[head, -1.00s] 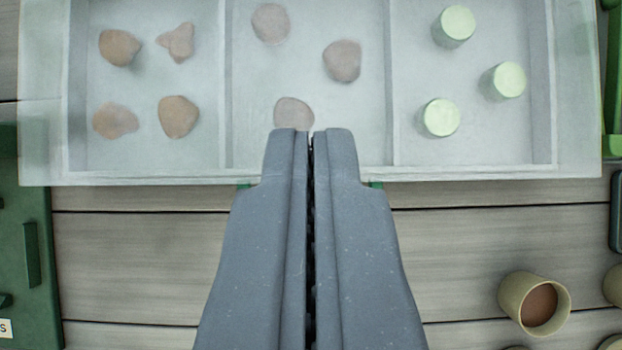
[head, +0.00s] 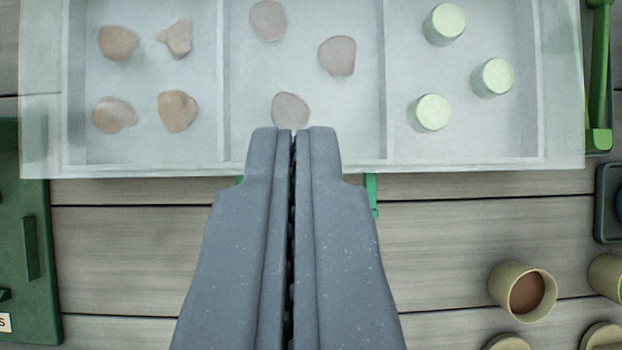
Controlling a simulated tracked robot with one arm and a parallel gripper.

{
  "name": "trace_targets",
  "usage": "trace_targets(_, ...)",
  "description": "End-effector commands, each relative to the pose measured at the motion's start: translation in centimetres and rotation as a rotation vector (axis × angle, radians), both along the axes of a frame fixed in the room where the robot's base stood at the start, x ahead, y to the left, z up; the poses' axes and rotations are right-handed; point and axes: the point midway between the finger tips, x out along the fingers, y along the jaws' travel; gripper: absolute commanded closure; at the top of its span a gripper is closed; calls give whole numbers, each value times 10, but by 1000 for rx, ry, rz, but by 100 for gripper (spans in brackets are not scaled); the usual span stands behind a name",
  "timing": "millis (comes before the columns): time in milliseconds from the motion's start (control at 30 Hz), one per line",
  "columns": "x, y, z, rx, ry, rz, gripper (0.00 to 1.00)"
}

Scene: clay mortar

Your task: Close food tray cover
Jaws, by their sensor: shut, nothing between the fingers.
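The food tray (head: 384,120) lies at the top of the head view and has three compartments. The left one holds several brown lumps (head: 177,111), the middle one holds three brownish lumps (head: 337,56), and the right one holds three pale green cylinders (head: 432,112). A translucent cover (head: 568,140) overlaps the tray, and its edge runs past the tray's sides and front. My gripper (head: 292,130) is shut and empty. Its tips overlap the tray's front edge near the middle; whether they touch the cover cannot be told. Green parts (head: 371,195) show at the front edge, partly behind my gripper.
A dark green board (head: 32,240) lies at the left. Beige cups (head: 522,291), one with brown content, stand at the lower right. A green handle-like part (head: 599,80) is at the upper right, above a dark tray (head: 605,205). Bare wooden planks (head: 130,240) lie in front of the tray.

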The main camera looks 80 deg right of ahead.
Motion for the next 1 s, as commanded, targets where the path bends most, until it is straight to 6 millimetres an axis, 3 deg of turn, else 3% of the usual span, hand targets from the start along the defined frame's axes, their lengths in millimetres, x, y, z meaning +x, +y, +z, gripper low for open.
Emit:
trace_targets(133,3,0,25,3,-4,-2,100)
trace_targets(700,-20,-65,-3,2,-2,-11,100)
trace_targets(1000,-29,-87,-12,2,-1,-9,100)
